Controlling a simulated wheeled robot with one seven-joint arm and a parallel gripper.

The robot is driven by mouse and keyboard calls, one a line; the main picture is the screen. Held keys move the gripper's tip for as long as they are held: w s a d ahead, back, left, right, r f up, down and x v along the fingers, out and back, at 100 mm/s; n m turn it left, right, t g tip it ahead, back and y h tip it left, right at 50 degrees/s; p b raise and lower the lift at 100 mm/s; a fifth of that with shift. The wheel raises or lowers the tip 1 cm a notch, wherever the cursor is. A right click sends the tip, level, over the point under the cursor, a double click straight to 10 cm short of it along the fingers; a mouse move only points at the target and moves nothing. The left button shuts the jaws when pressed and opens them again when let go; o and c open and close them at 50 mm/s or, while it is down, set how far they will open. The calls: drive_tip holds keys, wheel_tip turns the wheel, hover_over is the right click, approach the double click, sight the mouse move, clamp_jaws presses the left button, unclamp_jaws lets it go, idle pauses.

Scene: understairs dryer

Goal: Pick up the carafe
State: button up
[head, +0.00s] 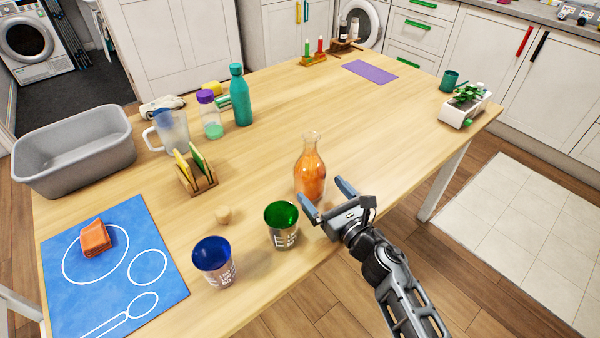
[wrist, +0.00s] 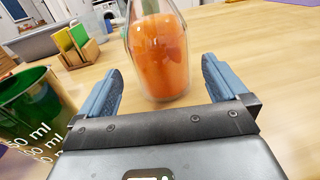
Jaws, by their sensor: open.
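The carafe (head: 310,172) is a clear glass bottle holding orange liquid. It stands upright on the wooden table near the front edge. In the wrist view the carafe (wrist: 157,52) is straight ahead, its lower body just beyond the fingertips and its top cut off by the frame. My gripper (head: 326,197) is open and empty, low over the table at the near side of the carafe. In the wrist view its two blue-grey fingers (wrist: 160,75) point at the carafe, one on each side of the gap. I cannot tell whether either finger touches the glass.
A green-lined cup (head: 282,224) stands close left of my gripper, and a blue-lined cup (head: 214,262) further left. A wooden holder (head: 196,176), pitcher (head: 172,130), teal bottle (head: 240,98) and grey tub (head: 75,157) are beyond. The table right of the carafe is clear.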

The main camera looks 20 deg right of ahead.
sight(309, 162)
drive_tip(key=w, duration=0.4)
drive_tip(key=w+a, duration=0.1)
drive_tip(key=w, duration=0.2)
drive_tip(key=shift+a+f, duration=0.1)
drive_tip(key=c, duration=1.3)
drive_tip(key=shift+c, duration=0.5)
drive_tip(key=shift+r, duration=0.4)
drive_tip(key=shift+r+p, duration=1.25)
drive_tip(key=shift+r, duration=0.65)
drive_tip(key=s+d+r+p, duration=0.2)
drive_tip(key=s+r+p, duration=0.2)
drive_tip(key=s, duration=0.7)
drive_tip(key=shift+s+d+r+p, duration=0.15)
drive_tip(key=shift+r+p, duration=0.2)
drive_tip(key=shift+r, duration=0.9)
